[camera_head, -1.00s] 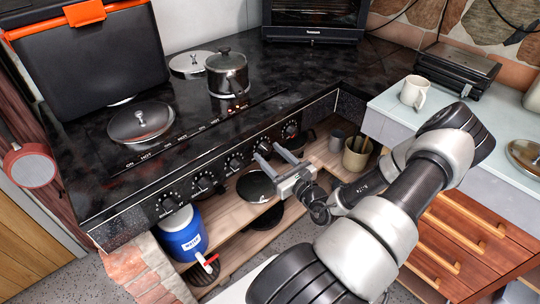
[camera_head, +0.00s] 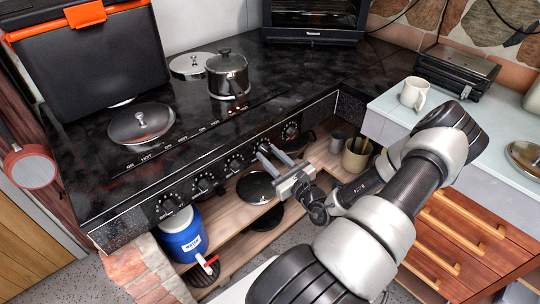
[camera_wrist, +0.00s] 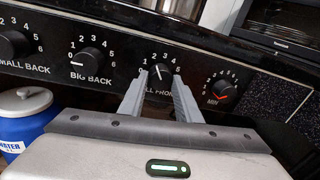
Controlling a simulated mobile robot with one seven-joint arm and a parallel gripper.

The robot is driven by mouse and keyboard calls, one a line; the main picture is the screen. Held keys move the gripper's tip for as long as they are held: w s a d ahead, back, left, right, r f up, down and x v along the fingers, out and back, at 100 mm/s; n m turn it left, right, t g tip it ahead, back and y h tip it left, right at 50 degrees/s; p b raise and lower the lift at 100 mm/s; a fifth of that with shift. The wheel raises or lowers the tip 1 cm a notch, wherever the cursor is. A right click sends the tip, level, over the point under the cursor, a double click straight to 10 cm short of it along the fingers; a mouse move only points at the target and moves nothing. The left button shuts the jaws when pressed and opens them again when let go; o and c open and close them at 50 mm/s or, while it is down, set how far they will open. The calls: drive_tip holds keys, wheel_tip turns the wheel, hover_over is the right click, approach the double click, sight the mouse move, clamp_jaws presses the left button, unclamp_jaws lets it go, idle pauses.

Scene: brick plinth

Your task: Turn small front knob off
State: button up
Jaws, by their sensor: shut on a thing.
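The small front knob (camera_wrist: 161,76) is a black dial on the stove's front panel, with a ring of white numbers. Its pale pointer mark appears to point up, away from the 0 at the left. The label under it is partly hidden by my fingers, with "LL FRON" showing. My gripper (camera_wrist: 160,82) has one finger on each side of this knob and is shut on it. In the head view my gripper (camera_head: 267,150) reaches the panel from the lower right, and the knob (camera_head: 265,144) is mostly hidden.
The big back knob (camera_wrist: 88,62) is left of my gripper, and a MIN knob (camera_wrist: 221,90) with a red pointer is close on the right. A pot (camera_head: 228,76) stands on the stove top. A blue water jug (camera_head: 183,238) sits on the shelf below.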

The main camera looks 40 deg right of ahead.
drive_tip(key=n, duration=0.6)
drive_tip(key=shift+f+t, duration=0.1)
drive_tip(key=shift+t, duration=0.3)
drive_tip(key=n, duration=0.2)
drive_tip(key=n+y, duration=0.1)
drive_tip(key=n, duration=0.2)
drive_tip(key=shift+d+n+b, duration=0.2)
drive_tip(key=shift+n+b, duration=0.1)
drive_tip(key=shift+b, duration=0.05)
drive_tip(key=o, duration=1.1)
drive_tip(key=shift+c, duration=0.2)
drive_tip(key=shift+s, duration=0.15)
drive_tip(key=s+f, duration=0.1)
drive_tip(key=s, duration=1.6)
drive_tip(key=shift+d+f, duration=0.2)
drive_tip(key=shift+f, duration=0.1)
